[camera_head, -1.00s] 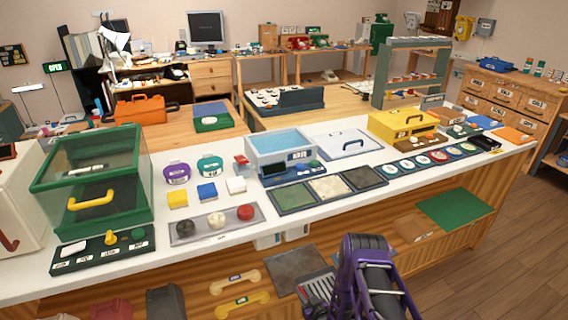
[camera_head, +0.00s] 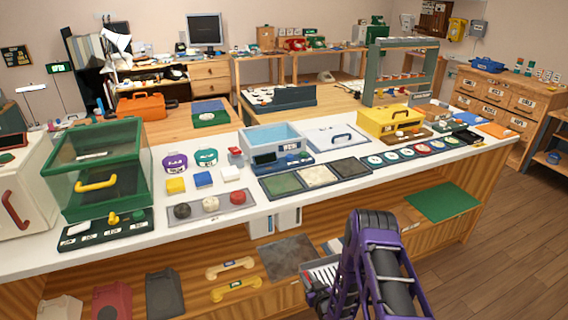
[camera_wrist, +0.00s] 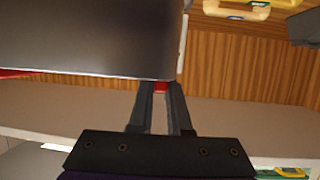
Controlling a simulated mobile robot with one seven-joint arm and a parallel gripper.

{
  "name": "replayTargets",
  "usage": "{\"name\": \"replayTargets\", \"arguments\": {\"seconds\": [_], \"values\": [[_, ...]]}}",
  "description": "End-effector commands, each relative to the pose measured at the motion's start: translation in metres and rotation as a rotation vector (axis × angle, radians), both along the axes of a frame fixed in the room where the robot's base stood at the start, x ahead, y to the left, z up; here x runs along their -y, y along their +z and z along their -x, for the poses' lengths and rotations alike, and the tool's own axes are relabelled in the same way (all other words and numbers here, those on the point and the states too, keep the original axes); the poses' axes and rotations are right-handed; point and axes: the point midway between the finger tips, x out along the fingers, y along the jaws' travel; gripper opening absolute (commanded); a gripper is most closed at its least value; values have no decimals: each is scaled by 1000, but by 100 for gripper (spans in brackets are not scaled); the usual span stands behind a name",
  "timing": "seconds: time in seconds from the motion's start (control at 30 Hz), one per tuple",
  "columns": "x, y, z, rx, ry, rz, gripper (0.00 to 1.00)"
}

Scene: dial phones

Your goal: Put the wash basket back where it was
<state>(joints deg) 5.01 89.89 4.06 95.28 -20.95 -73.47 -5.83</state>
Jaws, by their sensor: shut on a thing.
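My gripper shows in the wrist view (camera_wrist: 160,92), its two dark fingers close together with a small red piece between the tips. A large dark grey panel (camera_wrist: 90,40) fills the upper left there, very close. In the head view my purple arm hides the fingertips. A grey, striped thing with a red edge (camera_head: 323,274) shows just left of my arm, in front of the counter's lower shelf. I take this to be the wash basket in my grip, but most of it is hidden. A light blue open basin (camera_head: 272,137) stands on the counter.
The white counter top (camera_head: 130,240) is crowded with a green glass case (camera_head: 97,165), small blocks, mats and a yellow box (camera_head: 390,121). The lower shelf holds a grey mat (camera_head: 287,257), yellow handles (camera_head: 236,290) and a green mat (camera_head: 442,202). Open wooden floor lies to the right.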

Motion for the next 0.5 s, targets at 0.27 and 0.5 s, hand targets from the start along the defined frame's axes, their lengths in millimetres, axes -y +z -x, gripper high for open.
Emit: {"name": "replayTargets", "arguments": {"seconds": [0.27, 0.5], "values": [[20, 100, -19, 9, -105, -7, 0], [35, 182, -11, 7, -185, -12, 0]]}}
